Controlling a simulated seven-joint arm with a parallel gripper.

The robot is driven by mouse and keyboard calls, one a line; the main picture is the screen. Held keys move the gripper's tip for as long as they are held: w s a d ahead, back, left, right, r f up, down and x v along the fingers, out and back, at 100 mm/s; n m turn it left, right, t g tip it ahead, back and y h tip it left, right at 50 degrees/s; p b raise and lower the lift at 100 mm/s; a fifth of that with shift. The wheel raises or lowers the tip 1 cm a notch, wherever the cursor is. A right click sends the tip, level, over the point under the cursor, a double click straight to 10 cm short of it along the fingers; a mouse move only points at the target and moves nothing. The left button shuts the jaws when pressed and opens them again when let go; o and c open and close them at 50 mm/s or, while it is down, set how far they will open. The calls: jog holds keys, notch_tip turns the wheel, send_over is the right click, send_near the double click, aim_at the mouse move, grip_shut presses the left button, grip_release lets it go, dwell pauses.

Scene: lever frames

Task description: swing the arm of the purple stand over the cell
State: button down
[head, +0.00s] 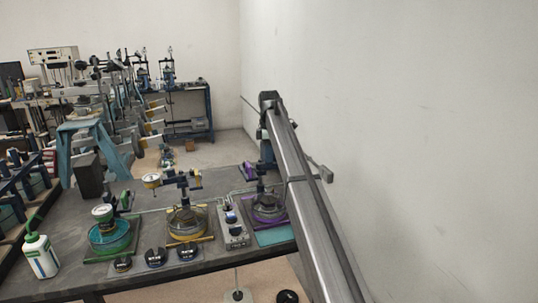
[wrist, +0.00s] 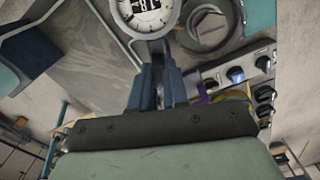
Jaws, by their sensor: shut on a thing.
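The purple stand (head: 249,170) is at the right end of the bench in the head view, with a round purple-edged dish, likely the cell (head: 268,208), at its foot. In the wrist view my gripper (wrist: 156,72) has its blue fingers close together on a grey bar, the stand's arm (wrist: 157,50). A round white dial gauge (wrist: 150,14) sits at the bar's far end. A grey round ring (wrist: 207,28), perhaps the cell, lies to the right of the gauge, not under it. In the head view my fingertips are too small to make out.
A control box (head: 235,230) with knobs stands left of the purple stand and shows in the wrist view (wrist: 240,72). A yellow stand's dish (head: 187,222) and a green one (head: 109,238) are farther left. A white bottle (head: 40,256) is at the far left. A wall rises at right.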

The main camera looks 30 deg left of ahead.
jog(key=m, duration=0.1)
jog(key=s+m, duration=0.1)
jog(key=m, duration=0.1)
jog(key=shift+d+m, duration=0.15)
jog(key=shift+m, duration=0.15)
jog(key=shift+s+a+m, duration=0.15)
jog(key=shift+s+m, duration=0.3)
jog(key=shift+m, duration=1.35)
jog(key=shift+s+a+m, duration=0.2)
jog(key=shift+s+m, duration=0.3)
jog(key=shift+m, duration=1.3)
jog(key=shift+s+a+m, duration=0.15)
jog(key=shift+s+m, duration=0.3)
jog(key=shift+m, duration=1.35)
jog(key=c, duration=1.1)
grip_release()
notch_tip(320, 180, up, 12)
jog(key=shift+r, duration=0.1)
